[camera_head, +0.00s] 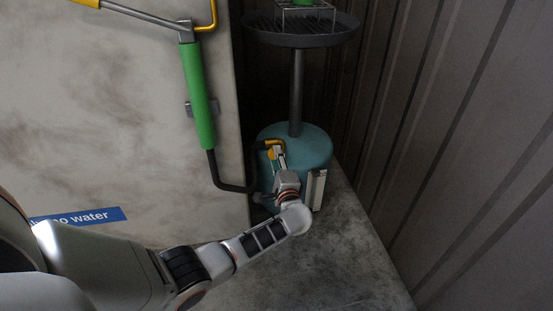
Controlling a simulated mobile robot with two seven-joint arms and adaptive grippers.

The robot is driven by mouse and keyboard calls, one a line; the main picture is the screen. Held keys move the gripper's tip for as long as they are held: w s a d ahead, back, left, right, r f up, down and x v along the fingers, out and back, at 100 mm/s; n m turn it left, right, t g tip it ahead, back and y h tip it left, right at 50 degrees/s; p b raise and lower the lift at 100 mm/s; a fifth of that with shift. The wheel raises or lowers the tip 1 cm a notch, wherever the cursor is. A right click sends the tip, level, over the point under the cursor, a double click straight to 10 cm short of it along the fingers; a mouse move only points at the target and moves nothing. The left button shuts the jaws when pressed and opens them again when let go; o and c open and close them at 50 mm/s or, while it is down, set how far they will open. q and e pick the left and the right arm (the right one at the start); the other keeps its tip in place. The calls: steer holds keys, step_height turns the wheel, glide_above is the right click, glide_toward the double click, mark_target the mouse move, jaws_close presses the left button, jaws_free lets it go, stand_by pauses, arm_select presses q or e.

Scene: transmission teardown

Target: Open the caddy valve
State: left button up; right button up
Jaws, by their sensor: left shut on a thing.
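The caddy is a teal drum (312,150) on the floor in the corner, with a grey post rising to a round dark tray (335,35). A small yellow handle (267,143), which looks like the caddy valve, is at the drum's upper left side, by a black hose. My left arm reaches in from the lower left. My left gripper (277,156) is at the yellow handle and shut on it. Its fingertips are small and partly blend with the handle, so the exact grip is hard to see. My right gripper is not in view.
A pale stained panel (90,110) with a blue "no water" label (92,216) stands at left. A green-sleeved pipe (198,95) hangs along it. A corrugated dark wall (450,130) closes the right side. The concrete floor (345,250) at lower right is bare.

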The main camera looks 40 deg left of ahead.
arm_select(q)
steer(key=shift+n, duration=0.3)
steer(key=o, duration=1.1)
steer(key=shift+d, duration=0.1)
steer(key=v, duration=0.7)
steer(key=shift+s+d, duration=0.1)
steer(key=shift+d, duration=0.1)
